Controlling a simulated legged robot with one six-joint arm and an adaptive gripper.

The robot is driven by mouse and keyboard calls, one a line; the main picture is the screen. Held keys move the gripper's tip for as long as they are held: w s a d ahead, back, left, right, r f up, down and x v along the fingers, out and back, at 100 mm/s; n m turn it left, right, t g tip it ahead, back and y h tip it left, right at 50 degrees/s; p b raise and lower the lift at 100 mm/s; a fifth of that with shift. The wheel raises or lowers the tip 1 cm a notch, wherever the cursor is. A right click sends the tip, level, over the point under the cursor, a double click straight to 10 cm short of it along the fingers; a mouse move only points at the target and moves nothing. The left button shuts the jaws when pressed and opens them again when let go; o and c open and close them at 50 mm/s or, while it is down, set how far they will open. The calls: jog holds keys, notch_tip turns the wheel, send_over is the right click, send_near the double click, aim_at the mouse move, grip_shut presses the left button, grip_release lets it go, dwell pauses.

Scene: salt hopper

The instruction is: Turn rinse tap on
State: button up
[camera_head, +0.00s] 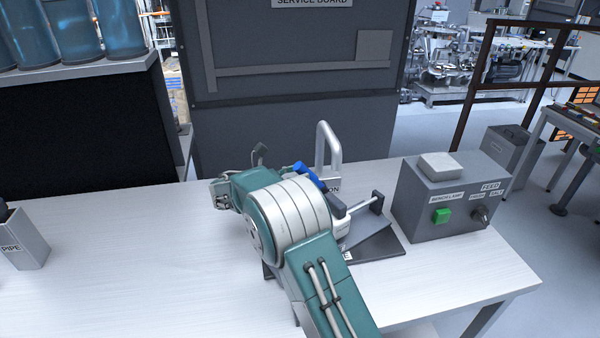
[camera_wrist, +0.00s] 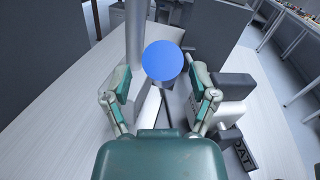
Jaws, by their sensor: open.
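The rinse tap shows as a grey upright looped spout (camera_head: 330,145) at the back of the table, with a blue handle (camera_head: 308,176) low at its left. A label ending in "ON" sits beside its foot, partly covered. In the wrist view, the handle's round blue end (camera_wrist: 162,63) faces me, just right of the grey pipe (camera_wrist: 137,35). My gripper (camera_wrist: 163,84) is open, its fingers on either side of the blue end in the picture. I cannot tell whether they touch it.
A grey control box (camera_head: 450,195) with a green button (camera_head: 441,215) and a knob stands to the right. A dark fixture (camera_head: 375,245) lies beside my arm. A pipe holder (camera_head: 22,242) stands far left.

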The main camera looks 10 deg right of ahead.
jog(key=shift+d, duration=0.6)
jog(key=shift+a, duration=0.1)
grip_shut()
jog(key=shift+r, duration=0.1)
jog(key=shift+d+r+m+g+y, duration=0.3)
jog(key=shift+d+r+y, duration=0.3)
jog(key=shift+y, duration=0.3)
jog(key=shift+w+d+r+y, duration=0.1)
jog(key=shift+d+r+y, duration=0.2)
jog(key=shift+d+y, duration=0.7)
jog(key=d+y, duration=0.1)
jog(key=m+y, duration=0.1)
jog(key=y, duration=0.1)
jog(key=shift+d+r, duration=0.25)
jog(key=shift+d, duration=0.15)
jog(key=shift+d+g+y, duration=0.3)
jog(key=shift+d+y, duration=0.25)
jog(key=shift+y, duration=0.25)
